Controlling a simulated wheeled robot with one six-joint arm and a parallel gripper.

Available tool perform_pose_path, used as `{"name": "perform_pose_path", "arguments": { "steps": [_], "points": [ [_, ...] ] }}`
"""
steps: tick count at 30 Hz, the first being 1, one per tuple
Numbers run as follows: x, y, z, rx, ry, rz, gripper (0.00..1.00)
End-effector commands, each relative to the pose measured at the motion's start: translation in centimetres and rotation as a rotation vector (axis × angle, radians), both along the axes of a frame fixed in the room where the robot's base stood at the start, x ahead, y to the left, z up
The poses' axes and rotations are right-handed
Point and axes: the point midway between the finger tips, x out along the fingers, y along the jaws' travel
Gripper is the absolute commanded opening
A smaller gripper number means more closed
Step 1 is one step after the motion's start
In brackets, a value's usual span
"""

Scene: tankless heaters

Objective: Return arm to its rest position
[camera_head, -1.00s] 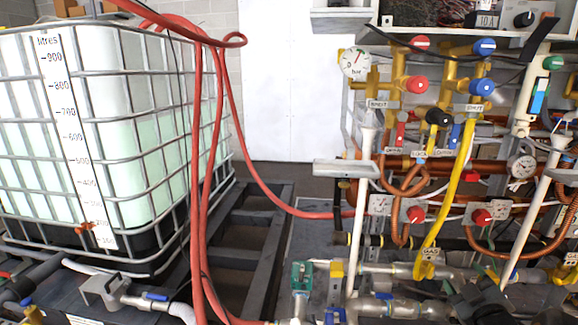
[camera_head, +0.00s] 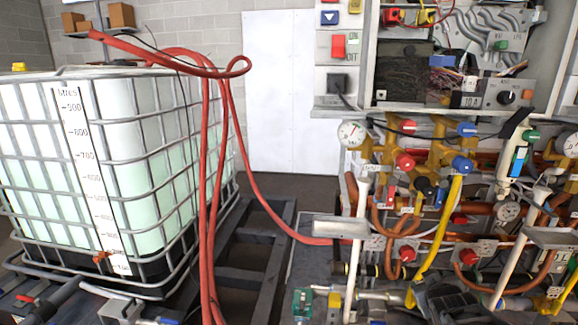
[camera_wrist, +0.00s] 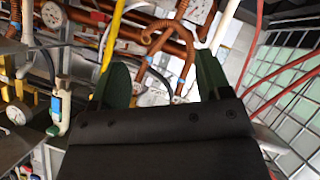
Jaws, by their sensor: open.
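My gripper (camera_wrist: 160,82) shows in the wrist view with its two dark green fingers spread apart and nothing held between them. Copper pipes (camera_wrist: 155,42) and a white wall lie beyond the fingers, and it cannot be told whether anything touches them. A yellow hose (camera_wrist: 113,35) runs behind the left finger. In the head view a dark shape at the lower right may be part of my arm, but this is unclear.
The valve and pipe rig, with a pressure gauge (camera_head: 351,132) and red knobs (camera_head: 405,161), fills the right. A caged tank (camera_head: 125,160) stands left. Red hoses (camera_head: 206,200) hang between, above a dark frame (camera_head: 262,240). A control panel (camera_head: 338,50) is above the rig.

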Motion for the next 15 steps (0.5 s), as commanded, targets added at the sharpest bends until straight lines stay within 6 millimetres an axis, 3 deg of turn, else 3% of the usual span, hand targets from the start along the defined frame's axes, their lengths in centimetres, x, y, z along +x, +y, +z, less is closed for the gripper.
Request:
{"name": "perform_pose_path", "arguments": {
  "steps": [1, 3, 9, 15],
  "points": [
    [-0.5, 1.8, 4.3, 0.049, 0.045, -0.013, 0.71],
    [-1.7, 4.1, 6.4, 0.123, 0.126, -0.035, 0.71],
    [-5.9, 10.4, 11.5, 0.32, 0.35, -0.075, 0.71],
    [-10.0, 14.8, 14.7, 0.442, 0.532, -0.077, 0.71]
  ]
}}
